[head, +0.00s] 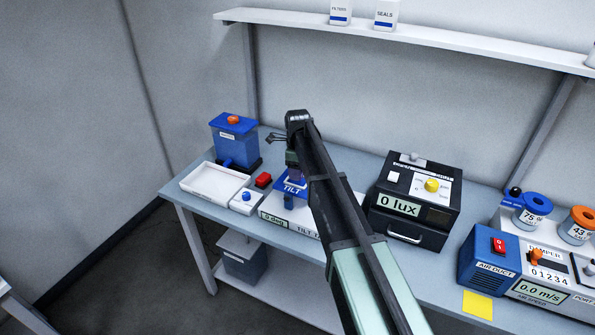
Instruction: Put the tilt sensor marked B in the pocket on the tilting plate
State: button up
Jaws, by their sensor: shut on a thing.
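The blue tilting plate (287,189), marked TILT, stands on a white tilt unit (273,218) whose display reads 0 deg. My gripper (294,168) points down over the back of the plate, partly hidden by my own arm. It is shut on a small purplish thing (296,175), which appears to be the tilt sensor. It is too small to read a B on it. I cannot tell whether it touches the plate. The pocket is hidden behind the gripper and arm.
A white tray (196,194), a small white box with a blue knob (246,197), a red block (263,180) and a blue canister (234,146) stand left. A black lux box (408,232) stands close right. The air duct unit (489,262) is farther right. A shelf (430,38) runs above.

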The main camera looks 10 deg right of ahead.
jog(key=n, duration=0.3)
jog(key=r+n, duration=0.1)
jog(key=shift+w+d+r, duration=0.1)
jog(key=shift+w+d, duration=0.25)
jog(key=shift+d, duration=0.05)
jog(key=n, duration=0.3)
jog(key=shift+w+r+p, duration=0.1)
jog(key=shift+w+p, duration=0.2)
jog(key=shift+p, duration=0.05)
jog(key=n, duration=0.2)
jog(key=shift+w+a+n, duration=0.1)
jog(key=shift+w+n, duration=0.2)
jog(key=shift+w, duration=0.05)
jog(key=shift+w+n, duration=0.15)
jog(key=shift+n, duration=1.05)
jog(key=n, duration=0.4)
jog(key=shift+w+r, duration=0.1)
jog(key=shift+w, duration=0.1)
notch_tip(320, 180, down, 5)
jog(key=b, duration=0.4)
jog(key=shift+b, duration=0.35)
jog(key=shift+f+b, duration=0.8)
jog(key=o, duration=1.3)
jog(key=shift+c, duration=0.2)
